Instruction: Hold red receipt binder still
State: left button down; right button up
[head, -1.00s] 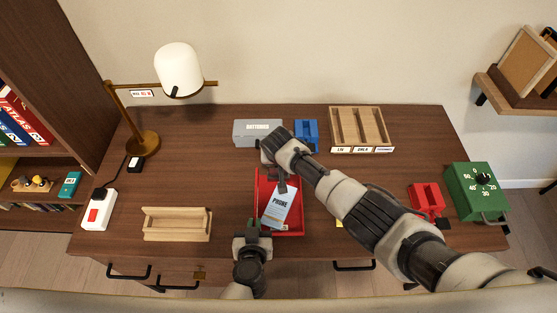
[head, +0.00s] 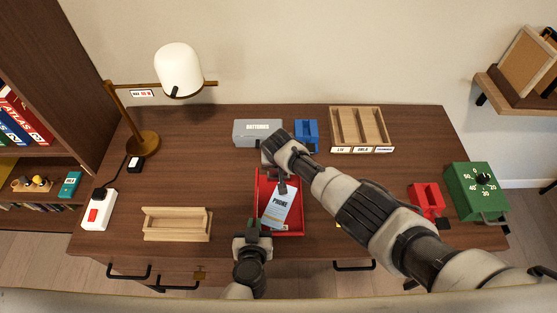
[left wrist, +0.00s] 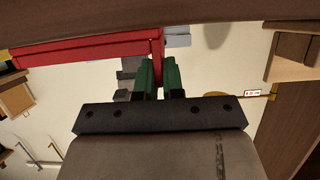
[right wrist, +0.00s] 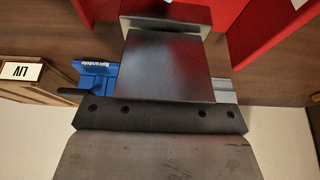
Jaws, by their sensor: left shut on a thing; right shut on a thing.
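The red receipt binder (head: 293,229) lies open on the desk, near the front edge. A white slip marked PHONE (head: 281,207) lies tilted inside it. My left gripper (head: 253,226) is at its front left side. In the left wrist view the green fingers (left wrist: 158,75) are shut on the thin red wall of the binder (left wrist: 90,46). My right gripper (head: 281,182) reaches in over the far part of the binder, at the slip's top end. In the right wrist view a dark grey metal plate (right wrist: 167,68) fills the jaw area, between red binder parts; the fingertips are hidden.
A grey batteries box (head: 257,128) and a blue holder (head: 307,132) stand behind the binder. A wooden tray (head: 178,238) is to the left. A red holder (head: 424,196) and a green timer box (head: 475,190) stand right.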

jog(key=shift+s+t, duration=0.2)
jog(key=shift+t, duration=0.3)
jog(key=shift+r+t, duration=0.2)
jog(key=shift+t, duration=0.1)
jog(key=o, duration=0.9)
jog(key=shift+o, duration=0.2)
jog(key=v, duration=1.2)
